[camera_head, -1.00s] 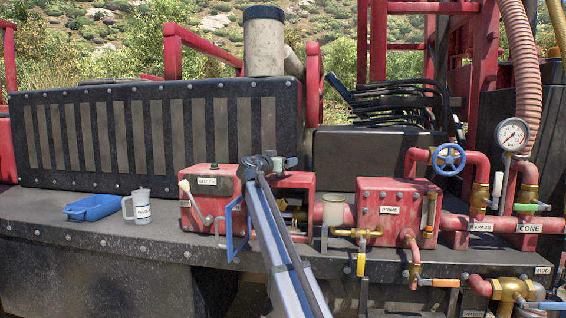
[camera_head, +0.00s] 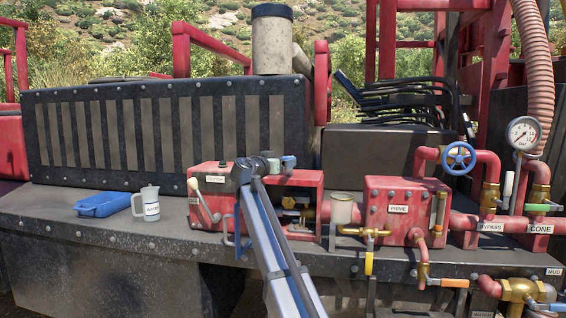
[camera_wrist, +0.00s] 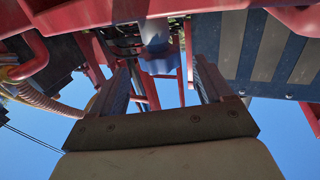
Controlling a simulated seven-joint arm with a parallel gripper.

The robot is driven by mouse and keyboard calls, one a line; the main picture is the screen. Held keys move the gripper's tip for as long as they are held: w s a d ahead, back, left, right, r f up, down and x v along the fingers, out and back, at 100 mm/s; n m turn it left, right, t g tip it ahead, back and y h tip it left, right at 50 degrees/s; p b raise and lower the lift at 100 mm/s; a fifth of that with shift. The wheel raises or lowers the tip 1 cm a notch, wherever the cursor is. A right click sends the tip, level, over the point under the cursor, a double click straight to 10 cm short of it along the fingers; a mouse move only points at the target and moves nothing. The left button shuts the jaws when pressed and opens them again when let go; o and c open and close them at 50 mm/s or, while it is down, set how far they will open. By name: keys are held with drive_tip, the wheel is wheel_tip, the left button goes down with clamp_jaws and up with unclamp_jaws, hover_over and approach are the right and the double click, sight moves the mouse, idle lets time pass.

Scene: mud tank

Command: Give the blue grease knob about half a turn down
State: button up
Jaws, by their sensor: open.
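In the wrist view, a blue lobed knob (camera_wrist: 157,52) shows beyond the gap between my fingers, near the fingertips. I take it to be the grease knob, which I cannot make out in the head view. My gripper (camera_wrist: 160,72) is open, one finger to each side, with nothing held. Whether a finger touches the knob I cannot tell. In the head view my gripper (camera_head: 287,162) is at the top edge of the red clutch box (camera_head: 208,183); its fingers are hard to make out.
A blue handwheel (camera_head: 458,158) stands above the red prime box (camera_head: 377,209). Brass fittings (camera_head: 290,203) sit in the open red housing below my gripper. A white mug (camera_head: 146,203) and a blue tray (camera_head: 103,204) stand left on the deck. A gauge (camera_head: 523,133) is far right.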

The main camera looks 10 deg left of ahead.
drive_tip(key=s+d+n+y, duration=0.4)
drive_tip(key=s+n+y, duration=0.25)
drive_tip(key=y, duration=0.25)
drive_tip(key=shift+m+t, duration=0.35)
drive_tip(key=shift+t, duration=0.05)
drive_tip(key=w, duration=0.4)
drive_tip(key=w+a, duration=0.1)
drive_tip(key=w, duration=0.4)
drive_tip(key=w+a, duration=0.1)
drive_tip(key=w, duration=0.3)
drive_tip(key=shift+w+a, duration=0.2)
drive_tip(key=shift+w, duration=0.1)
drive_tip(key=shift+c, duration=0.4)
drive_tip(key=c, duration=0.9)
